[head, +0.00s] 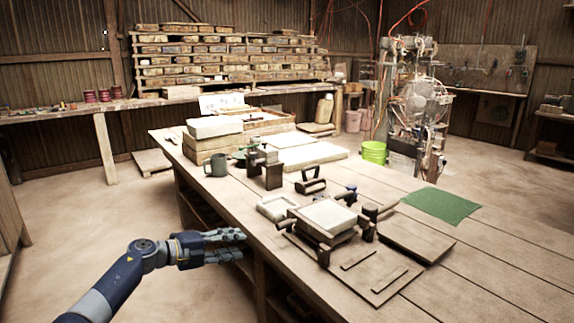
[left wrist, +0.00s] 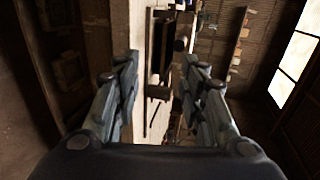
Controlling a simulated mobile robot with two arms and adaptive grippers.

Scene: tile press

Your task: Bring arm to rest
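My left arm comes in from the lower left of the head view. Its gripper (head: 238,244) hangs beside the near left edge of the wooden workbench (head: 500,262), with nothing in its grasp. In the left wrist view the two fingers of this gripper (left wrist: 159,64) stand apart with an empty gap between them. The tile press (head: 327,216), with a pale slab on top, stands on the bench to the right of the gripper and apart from it. My right arm and gripper are not in view.
A grey mug (head: 216,165), a black-handled tool (head: 310,182) and a pale square frame (head: 275,207) stand on the bench. A green mat (head: 441,205) lies at the right. A bright green bucket (head: 374,152) is farther back. Open floor (head: 110,225) lies left of the bench.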

